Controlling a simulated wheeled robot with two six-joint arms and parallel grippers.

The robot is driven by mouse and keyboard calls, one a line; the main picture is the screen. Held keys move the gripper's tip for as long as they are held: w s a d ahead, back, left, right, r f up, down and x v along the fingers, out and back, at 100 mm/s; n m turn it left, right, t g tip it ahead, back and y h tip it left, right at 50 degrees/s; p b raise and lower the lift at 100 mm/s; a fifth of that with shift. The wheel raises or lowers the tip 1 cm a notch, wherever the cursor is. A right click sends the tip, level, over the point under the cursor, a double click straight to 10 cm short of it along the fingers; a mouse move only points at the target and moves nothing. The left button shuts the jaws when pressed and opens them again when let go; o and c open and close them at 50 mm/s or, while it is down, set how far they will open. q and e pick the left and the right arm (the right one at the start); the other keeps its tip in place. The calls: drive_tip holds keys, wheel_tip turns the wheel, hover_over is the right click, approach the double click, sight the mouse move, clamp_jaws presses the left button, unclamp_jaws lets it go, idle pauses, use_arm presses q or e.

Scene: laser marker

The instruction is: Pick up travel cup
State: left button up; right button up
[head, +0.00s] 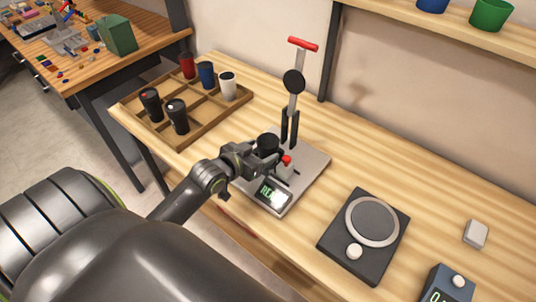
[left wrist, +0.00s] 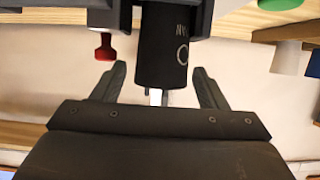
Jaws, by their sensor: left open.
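A black travel cup (head: 268,143) is at the laser marker (head: 318,163), beside its upright post. In the left wrist view the black cup (left wrist: 162,60) shows light markings on its side. My left gripper (head: 272,158) is at the cup, and its hand partly hides the cup's lower part in the head view. In the left wrist view the left gripper (left wrist: 160,88) is open, with one finger to each side of the cup and gaps between. My right gripper is not in view.
A wooden divided tray (head: 207,117) with several cups stands at the back left. The marker's red knob (head: 287,160) is close to my left gripper. A dark scale-like device (head: 340,245) and a small grey block (head: 475,234) are to the right.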

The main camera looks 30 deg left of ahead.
sight(274, 144)
use_arm(q)
drive_tip(key=shift+x, duration=2.3)
drive_tip(key=shift+a, duration=0.15)
drive_tip(key=c, duration=0.4)
drive_tip(key=shift+c, duration=0.2)
